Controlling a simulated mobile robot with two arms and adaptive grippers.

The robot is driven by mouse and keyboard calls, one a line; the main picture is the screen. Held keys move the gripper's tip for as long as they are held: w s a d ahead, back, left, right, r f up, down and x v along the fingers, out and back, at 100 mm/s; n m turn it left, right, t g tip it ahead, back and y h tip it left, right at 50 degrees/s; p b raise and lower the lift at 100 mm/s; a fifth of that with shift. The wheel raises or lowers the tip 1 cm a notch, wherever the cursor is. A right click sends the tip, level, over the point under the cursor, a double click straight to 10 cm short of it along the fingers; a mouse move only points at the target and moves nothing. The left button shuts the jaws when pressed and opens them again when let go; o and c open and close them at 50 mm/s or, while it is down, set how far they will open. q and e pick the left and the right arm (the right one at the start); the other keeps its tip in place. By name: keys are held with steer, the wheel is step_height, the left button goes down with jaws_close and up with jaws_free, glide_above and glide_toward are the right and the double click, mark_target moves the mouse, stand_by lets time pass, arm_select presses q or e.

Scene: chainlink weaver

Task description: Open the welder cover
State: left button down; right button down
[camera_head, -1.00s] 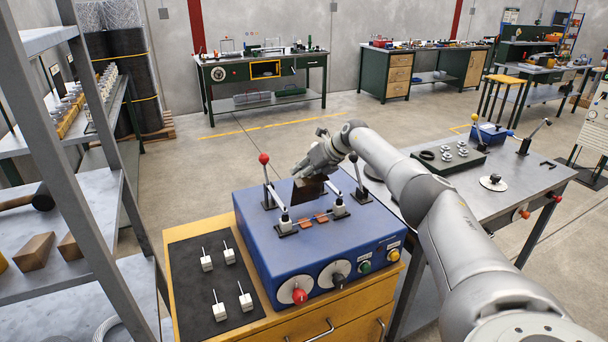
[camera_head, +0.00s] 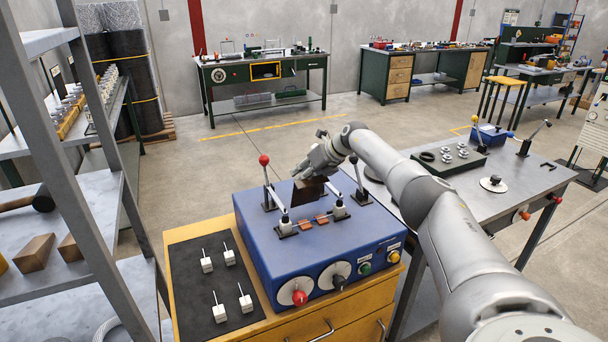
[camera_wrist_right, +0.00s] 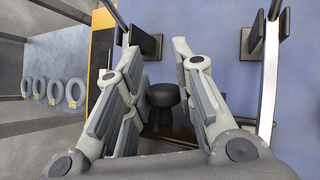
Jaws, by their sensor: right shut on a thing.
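The welder (camera_head: 262,240) is a blue box with levers and two round dials on a yellow cabinet. Its cover (camera_head: 307,193) is a small dark brown plate that stands steeply tilted above the clamps and copper-coloured pieces (camera_head: 313,220) on the welder's top. My right gripper (camera_head: 312,165) is at the cover's upper edge. In the right wrist view, a dark round knob (camera_wrist_right: 166,96) sits between the fingers of this gripper (camera_wrist_right: 160,100), which is shut on it. The fingers partly hide the cover there. My left gripper is not in view.
A red-knobbed lever (camera_head: 265,170) stands close left of my gripper and another lever (camera_head: 357,175) close right. A black mat (camera_head: 190,268) with several small white pieces lies left of the welder. A grey table (camera_head: 540,172) stands to the right, a metal shelf (camera_head: 72,165) at the left.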

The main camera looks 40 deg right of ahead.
steer(key=shift+s+a+f, duration=0.1)
steer(key=shift+s+f, duration=0.05)
steer(key=shift+f, duration=0.35)
steer(key=c, duration=1.6)
jaws_free()
steer(key=shift+c, duration=0.2)
steer(key=shift+o, duration=2.2)
steer(key=shift+w+f, duration=0.2)
steer(key=shift+w, duration=0.35)
step_height(320, 180, up, 9)
glide_above(327, 178)
